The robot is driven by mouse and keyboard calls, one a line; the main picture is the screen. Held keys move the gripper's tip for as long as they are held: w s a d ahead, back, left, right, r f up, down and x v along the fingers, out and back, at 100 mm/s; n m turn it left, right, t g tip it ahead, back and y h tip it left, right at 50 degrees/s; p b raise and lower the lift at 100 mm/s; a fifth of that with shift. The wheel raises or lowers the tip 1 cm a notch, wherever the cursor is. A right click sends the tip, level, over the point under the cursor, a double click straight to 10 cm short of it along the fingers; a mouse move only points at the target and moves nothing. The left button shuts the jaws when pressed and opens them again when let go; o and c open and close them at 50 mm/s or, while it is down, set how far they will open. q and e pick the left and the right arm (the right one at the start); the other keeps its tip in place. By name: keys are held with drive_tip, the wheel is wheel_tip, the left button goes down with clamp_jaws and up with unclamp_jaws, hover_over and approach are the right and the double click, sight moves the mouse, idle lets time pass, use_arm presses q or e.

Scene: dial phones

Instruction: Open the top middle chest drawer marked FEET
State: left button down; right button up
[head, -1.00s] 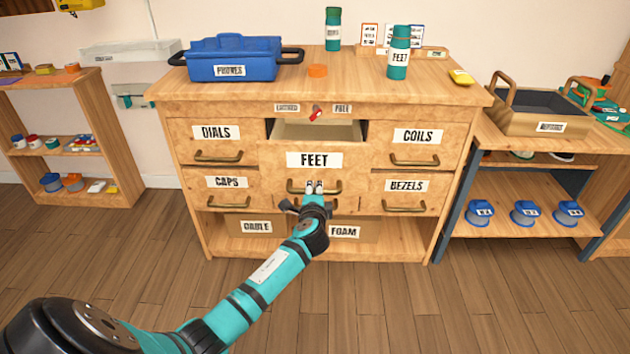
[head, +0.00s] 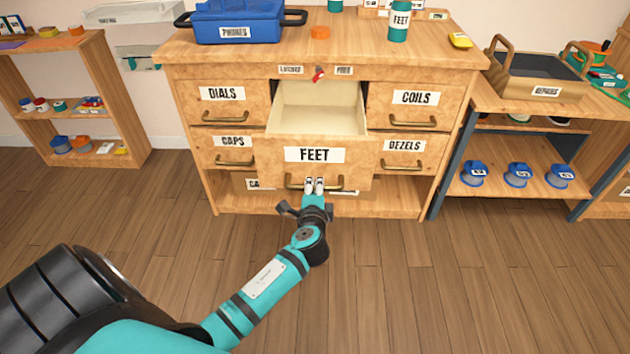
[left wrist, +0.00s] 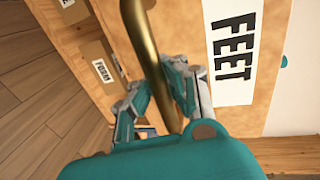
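The FEET drawer (head: 280,148) is in the top middle of the wooden chest (head: 190,72). It is pulled well out, and its pale inside looks empty in the head view. Its brass handle (head: 335,189) runs across the front below the FEET label. My left gripper (head: 315,186) is at the middle of this handle. In the left wrist view the brass bar (left wrist: 160,75) passes between the two fingers (left wrist: 162,98), which are closed around it. The FEET label (left wrist: 233,48) is beside them. My right gripper is not in view.
A red latch (head: 319,74) sits above the drawer between two small labels. DIALS, COILS, CAPS and BEZELS drawers (head: 415,98) are shut. A blue PHONES box (head: 236,24) stands on the chest. Bare floor (head: 400,270) lies in front. Shelves stand on both sides.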

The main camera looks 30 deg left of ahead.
use_arm(q)
drive_tip(key=shift+r, duration=0.1)
drive_tip(key=c, duration=1.2)
unclamp_jaws()
drive_tip(key=shift+c, duration=0.2)
drive_tip(key=shift+s, duration=0.1)
drive_tip(key=shift+s+d, duration=0.2)
drive_tip(key=v, duration=1.1)
drive_tip(key=shift+s, duration=0.2)
